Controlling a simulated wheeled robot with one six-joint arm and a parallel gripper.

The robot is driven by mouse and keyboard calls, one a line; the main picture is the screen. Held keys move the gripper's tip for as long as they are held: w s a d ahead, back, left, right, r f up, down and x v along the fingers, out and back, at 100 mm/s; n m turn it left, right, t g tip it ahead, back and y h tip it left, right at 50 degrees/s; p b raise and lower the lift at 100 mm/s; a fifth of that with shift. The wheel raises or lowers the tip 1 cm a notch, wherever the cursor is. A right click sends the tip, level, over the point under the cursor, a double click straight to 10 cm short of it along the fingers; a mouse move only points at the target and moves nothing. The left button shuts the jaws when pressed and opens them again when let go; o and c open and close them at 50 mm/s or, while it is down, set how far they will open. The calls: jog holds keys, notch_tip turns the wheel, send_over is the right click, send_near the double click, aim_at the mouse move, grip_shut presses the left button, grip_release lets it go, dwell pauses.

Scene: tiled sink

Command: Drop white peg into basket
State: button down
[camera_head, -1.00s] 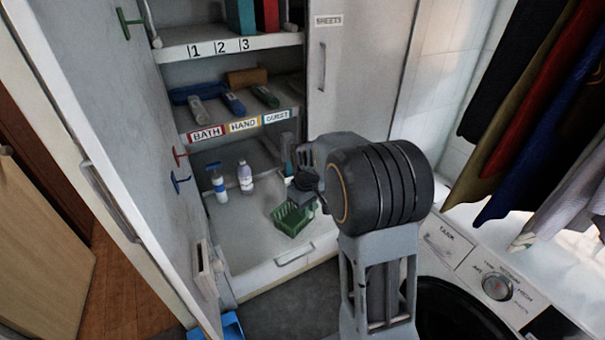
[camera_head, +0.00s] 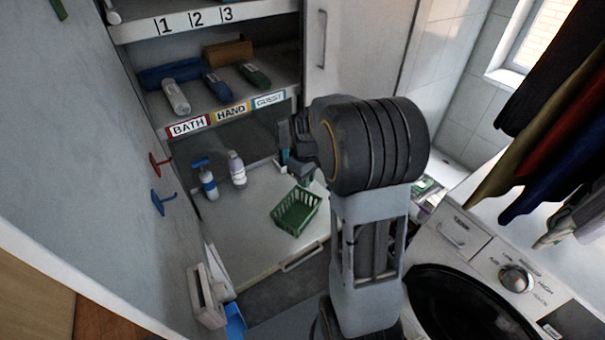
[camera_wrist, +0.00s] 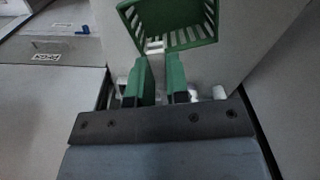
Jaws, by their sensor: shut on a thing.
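The green slatted basket (camera_head: 296,212) stands on the white bottom of the open cabinet. In the wrist view the basket (camera_wrist: 195,37) is just beyond my fingertips. My gripper (camera_wrist: 160,62) has two green fingers close together, with a small white piece, the white peg (camera_wrist: 155,44), showing at their tips. Most of the peg is hidden. In the head view my gripper (camera_head: 302,174) is behind and above the basket, partly hidden by my arm, and the peg cannot be made out there.
A spray bottle (camera_head: 208,182) and a pale bottle (camera_head: 237,169) stand left of the basket. Shelves with rolled towels (camera_head: 175,97) are above. The open cabinet door (camera_head: 90,150) bounds the left. A washing machine (camera_head: 480,280) stands right.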

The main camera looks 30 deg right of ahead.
notch_tip(320, 180, down, 6)
jog(key=b, duration=0.4)
jog(key=shift+d+r, duration=0.1)
jog(key=shift+r, duration=0.05)
jog(key=c, duration=1)
grip_release()
jog(key=shift+c, duration=0.2)
jog(key=shift+r, duration=0.1)
notch_tip(320, 180, up, 14)
jog(key=shift+f+b, duration=0.15)
jog(key=shift+b, duration=0.4)
